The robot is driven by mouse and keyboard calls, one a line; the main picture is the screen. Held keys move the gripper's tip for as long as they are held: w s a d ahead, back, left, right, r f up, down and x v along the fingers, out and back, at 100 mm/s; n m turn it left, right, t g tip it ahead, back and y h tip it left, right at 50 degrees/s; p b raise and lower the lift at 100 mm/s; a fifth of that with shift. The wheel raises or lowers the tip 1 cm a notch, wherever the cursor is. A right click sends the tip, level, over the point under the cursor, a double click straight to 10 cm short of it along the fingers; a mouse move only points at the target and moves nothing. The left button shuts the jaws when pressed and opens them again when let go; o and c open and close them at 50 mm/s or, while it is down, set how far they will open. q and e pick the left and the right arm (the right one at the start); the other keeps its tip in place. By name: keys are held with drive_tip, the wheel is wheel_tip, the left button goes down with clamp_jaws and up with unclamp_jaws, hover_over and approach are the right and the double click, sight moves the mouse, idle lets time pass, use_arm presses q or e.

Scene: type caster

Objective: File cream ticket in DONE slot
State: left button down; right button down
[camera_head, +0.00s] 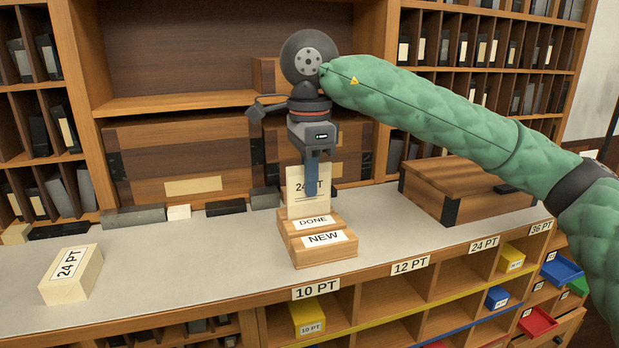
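The cream ticket (296,208), marked 24 PT, stands upright at the rear slot of a small wooden holder (322,256). The holder has a DONE label (313,222) on its rear step and a NEW label (324,239) on its front step. The ticket's lower edge is at the rear step, just behind the DONE label; its depth in the slot is hidden. My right gripper (312,180) points down over the ticket, with one finger in front of its face. The other finger is hidden, so its grip cannot be told. My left gripper is out of view.
A cream block (72,275) marked 24 PT lies on the grey counter (190,275) at left. A wooden box (465,190) stands at right behind my arm. Grey bars (134,217) line the back. Labelled cubbies (380,297) lie below the counter edge. The counter's left middle is clear.

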drive_tip(key=shift+f+b, duration=1.15)
drive_tip(key=shift+f, duration=0.15)
drive_tip(key=c, duration=1.6)
unclamp_jaws()
drive_tip(key=shift+o, duration=0.2)
drive_tip(key=shift+r, duration=0.15)
drive_tip(key=shift+r+p, duration=0.5)
drive_tip(key=shift+r, duration=2.35)
drive_tip(key=shift+r, duration=0.1)
